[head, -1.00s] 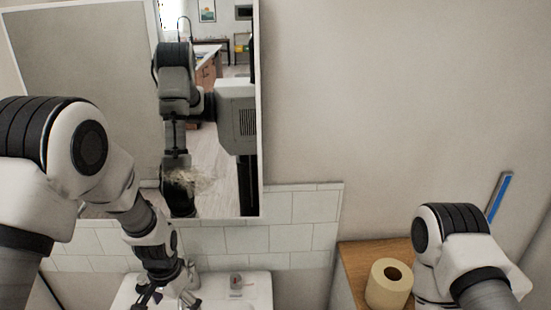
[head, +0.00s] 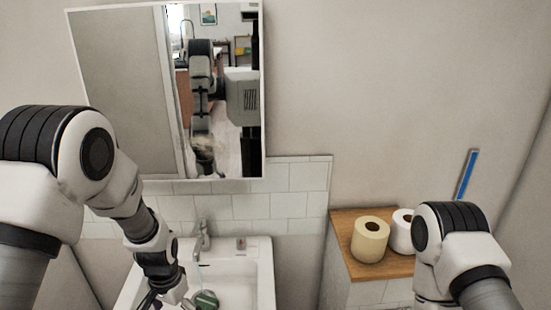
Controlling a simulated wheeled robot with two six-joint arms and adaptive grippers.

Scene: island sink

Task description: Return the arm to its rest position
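My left arm comes in from the left and reaches down over the white sink (head: 263,270). My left gripper (head: 160,302) is at the bottom edge, over the left part of the basin, and is partly cut off. Its fingers are too small and hidden to read as open or shut. My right arm (head: 455,240) is bent at the lower right, in front of the wooden shelf. Its gripper is out of view.
A small dark green object (head: 206,300) lies in the sink, close to the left gripper. The faucet (head: 203,235) stands behind it. A cream paper roll (head: 369,240) and a white roll (head: 402,232) stand on the wooden shelf (head: 385,269). A mirror (head: 120,95) hangs above the sink.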

